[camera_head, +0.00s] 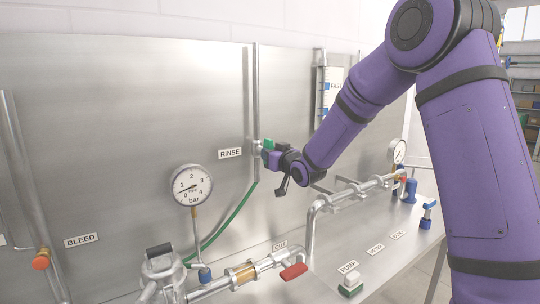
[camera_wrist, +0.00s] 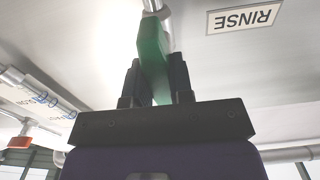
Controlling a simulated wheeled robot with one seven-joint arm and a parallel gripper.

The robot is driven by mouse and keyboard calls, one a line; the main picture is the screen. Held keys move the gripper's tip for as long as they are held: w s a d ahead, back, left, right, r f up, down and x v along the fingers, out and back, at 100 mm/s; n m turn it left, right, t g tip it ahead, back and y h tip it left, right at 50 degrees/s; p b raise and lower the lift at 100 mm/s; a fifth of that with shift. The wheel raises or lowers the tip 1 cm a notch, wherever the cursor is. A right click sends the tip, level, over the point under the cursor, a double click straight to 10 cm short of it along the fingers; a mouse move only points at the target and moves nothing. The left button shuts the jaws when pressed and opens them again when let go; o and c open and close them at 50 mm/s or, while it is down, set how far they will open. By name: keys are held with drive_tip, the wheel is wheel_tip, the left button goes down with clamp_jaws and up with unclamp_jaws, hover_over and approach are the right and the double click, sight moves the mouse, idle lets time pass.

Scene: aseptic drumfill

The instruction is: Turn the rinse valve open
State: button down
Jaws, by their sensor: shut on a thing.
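The rinse valve has a green handle (camera_head: 268,144), mounted on a thin vertical pipe on the steel panel, just right of the RINSE label (camera_head: 230,153). My gripper (camera_head: 270,158) is at this handle, reaching in from the right. In the wrist view the green handle (camera_wrist: 153,55) stands between the two dark fingers (camera_wrist: 153,85), which are shut on it. The RINSE label also shows there (camera_wrist: 243,17). The fingers hide part of the handle, and its exact angle to the pipe is hard to tell.
A pressure gauge (camera_head: 192,185) stands left of the valve. A green hose (camera_head: 232,217) runs down below it. A red-handled valve (camera_head: 293,271), a pipe run (camera_head: 352,190) and a green button (camera_head: 351,285) are in front. An orange bleed knob (camera_head: 41,260) is far left.

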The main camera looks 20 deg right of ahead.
drive_tip(key=shift+f, duration=0.1)
idle(0.3)
drive_tip(key=c, duration=1)
unclamp_jaws()
drive_tip(key=v, duration=1)
drive_tip(key=shift+s+d, duration=0.15)
drive_tip(key=shift+s, duration=0.25)
